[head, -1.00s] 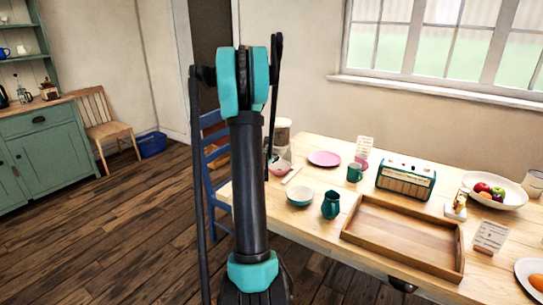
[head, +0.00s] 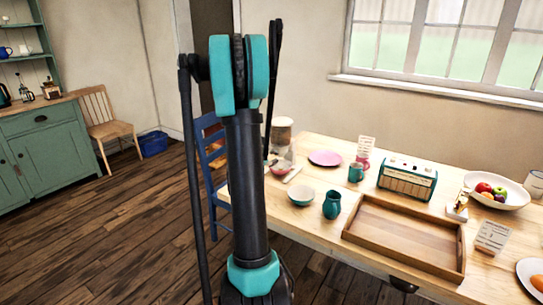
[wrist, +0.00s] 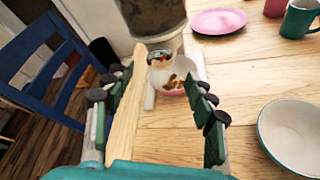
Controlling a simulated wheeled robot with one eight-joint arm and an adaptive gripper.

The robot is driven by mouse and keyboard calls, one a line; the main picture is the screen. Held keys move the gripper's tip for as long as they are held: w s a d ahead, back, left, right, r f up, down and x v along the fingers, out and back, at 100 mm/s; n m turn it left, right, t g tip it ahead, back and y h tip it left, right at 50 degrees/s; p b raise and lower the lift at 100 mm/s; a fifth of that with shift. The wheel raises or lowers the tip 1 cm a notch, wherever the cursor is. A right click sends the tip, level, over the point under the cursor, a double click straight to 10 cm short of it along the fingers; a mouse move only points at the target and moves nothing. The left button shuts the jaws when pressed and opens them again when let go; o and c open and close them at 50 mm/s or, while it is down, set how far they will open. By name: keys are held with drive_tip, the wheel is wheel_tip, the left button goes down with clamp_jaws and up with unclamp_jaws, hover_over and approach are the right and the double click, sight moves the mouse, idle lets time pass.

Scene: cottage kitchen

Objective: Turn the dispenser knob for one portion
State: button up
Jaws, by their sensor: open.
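The dispenser (wrist: 160,20) stands at the top of the wrist view, a clear container with dark brown contents on a pale body. A small round part with a red mark (wrist: 158,57), apparently its knob, shows low on its front. A pink-and-white bowl (wrist: 171,84) holding several brown pieces sits just below it. My gripper (wrist: 158,108) is open and empty, its fingers spread left and right, with the knob ahead between them and apart from them. In the head view the dispenser (head: 282,130) is partly behind my arm, which hides the gripper.
A blue chair (wrist: 45,65) stands left of the table (wrist: 235,75). A teal-and-white bowl (wrist: 293,135) is close on the right. A pink plate (wrist: 219,21) and a green mug (wrist: 299,18) are farther back.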

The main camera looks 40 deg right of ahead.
drive_tip(key=v, duration=0.6)
drive_tip(key=n+g, duration=0.2)
drive_tip(key=n, duration=0.1)
approach(273, 153)
drive_tip(key=shift+n+h, duration=0.3)
drive_tip(key=shift+h, duration=0.1)
drive_tip(key=x, duration=0.9)
drive_tip(key=shift+w+f, duration=0.1)
drive_tip(key=shift+f, duration=0.15)
drive_tip(key=shift+c, duration=0.6)
